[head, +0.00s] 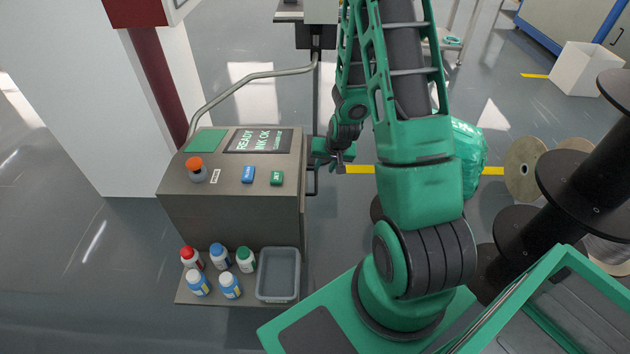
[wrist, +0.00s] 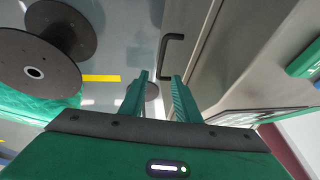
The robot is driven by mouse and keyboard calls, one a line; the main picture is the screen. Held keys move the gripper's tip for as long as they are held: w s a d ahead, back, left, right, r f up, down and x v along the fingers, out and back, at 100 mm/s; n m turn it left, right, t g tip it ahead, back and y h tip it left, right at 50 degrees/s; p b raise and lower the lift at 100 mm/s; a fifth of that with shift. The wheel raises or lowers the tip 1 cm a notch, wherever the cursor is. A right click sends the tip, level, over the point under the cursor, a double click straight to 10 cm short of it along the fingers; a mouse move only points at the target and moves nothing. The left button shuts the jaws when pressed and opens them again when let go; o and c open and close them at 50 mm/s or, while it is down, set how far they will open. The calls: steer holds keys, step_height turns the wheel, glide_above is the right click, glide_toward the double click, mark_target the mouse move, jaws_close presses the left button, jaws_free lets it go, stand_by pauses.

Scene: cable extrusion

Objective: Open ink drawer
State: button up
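The grey ink machine (head: 235,205) stands left of my arm. A black bar handle (head: 312,182) is on its right side, at the drawer; it also shows in the wrist view (wrist: 165,55) against the grey side panel (wrist: 200,55). My gripper (head: 335,165) is beside that side of the machine, close to the handle. In the wrist view my gripper (wrist: 160,76) is open, with two green fingers apart. The near end of the handle appears between the fingertips; I cannot tell whether either finger touches it. The drawer looks shut.
Several small bottles (head: 220,258) and a grey tray (head: 278,285) sit on the machine's front shelf. Dark cable reels (head: 580,190) stand at the right; one reel (wrist: 35,45) shows in the wrist view. A bent pipe (head: 245,80) rises behind the machine.

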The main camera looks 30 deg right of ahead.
mark_target(316, 181)
steer(key=x, duration=1.2)
steer(key=shift+a+f, duration=0.15)
jaws_close()
steer(key=shift+a, duration=0.15)
